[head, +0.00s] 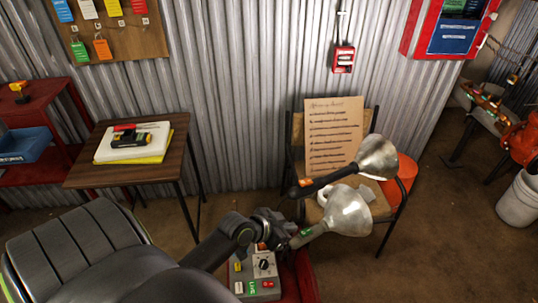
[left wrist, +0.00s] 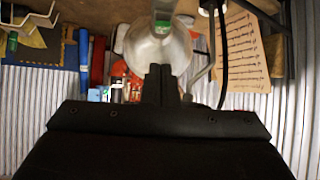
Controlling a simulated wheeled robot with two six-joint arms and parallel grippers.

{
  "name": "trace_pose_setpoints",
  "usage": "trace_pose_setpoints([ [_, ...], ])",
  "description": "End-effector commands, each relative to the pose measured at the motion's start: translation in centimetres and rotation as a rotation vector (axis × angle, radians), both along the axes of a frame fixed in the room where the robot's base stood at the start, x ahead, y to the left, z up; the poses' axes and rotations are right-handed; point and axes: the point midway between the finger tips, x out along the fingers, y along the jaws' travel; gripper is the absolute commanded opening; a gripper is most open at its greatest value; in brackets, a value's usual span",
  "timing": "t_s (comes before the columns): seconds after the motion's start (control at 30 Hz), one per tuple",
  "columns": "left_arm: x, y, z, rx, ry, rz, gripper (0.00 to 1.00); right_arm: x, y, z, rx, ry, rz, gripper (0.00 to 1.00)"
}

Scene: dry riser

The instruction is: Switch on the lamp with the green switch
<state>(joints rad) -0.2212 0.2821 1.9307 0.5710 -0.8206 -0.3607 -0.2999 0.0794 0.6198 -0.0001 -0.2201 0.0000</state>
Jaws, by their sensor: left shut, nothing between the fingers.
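The lamp with the green switch (head: 306,231) has a silver shade (head: 346,211) and a pale grey neck, in front of the chair. A second lamp (head: 335,179) with a dark neck and an orange switch (head: 305,182) is just behind it. My left gripper (head: 280,228) is close to the left end of the green-switch lamp's neck; I cannot tell whether it touches. In the left wrist view its fingers (left wrist: 160,82) are shut and empty, in front of the silver shade (left wrist: 145,52), with the green switch (left wrist: 163,24) above them. My right gripper is out of view.
A grey control box (head: 258,287) with a knob and coloured buttons is below the gripper. A chair (head: 385,208) with a written sheet (head: 333,130) stands behind the lamps. A small table (head: 165,170) is at left, a white bucket (head: 518,200) at right.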

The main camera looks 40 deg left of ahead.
Motion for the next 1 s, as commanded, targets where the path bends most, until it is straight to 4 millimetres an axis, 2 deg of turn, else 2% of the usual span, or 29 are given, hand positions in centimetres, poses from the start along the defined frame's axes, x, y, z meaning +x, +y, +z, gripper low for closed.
trace_pose_setpoints([
  [0.2,-3.4,1.2,2.6,0.005,0.0,-0.002,0.0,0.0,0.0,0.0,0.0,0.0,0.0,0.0],
  [0.4,-5.6,1.9,4.4,0.003,0.0,-0.001,0.0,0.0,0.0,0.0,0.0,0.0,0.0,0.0],
  [0.6,-6.3,2.0,5.1,0.0,-0.001,0.0,0.0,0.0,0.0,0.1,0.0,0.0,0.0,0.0],
  [1.0,-6.4,2.0,5.1,0.0,-0.001,0.0,0.0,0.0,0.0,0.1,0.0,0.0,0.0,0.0],
])
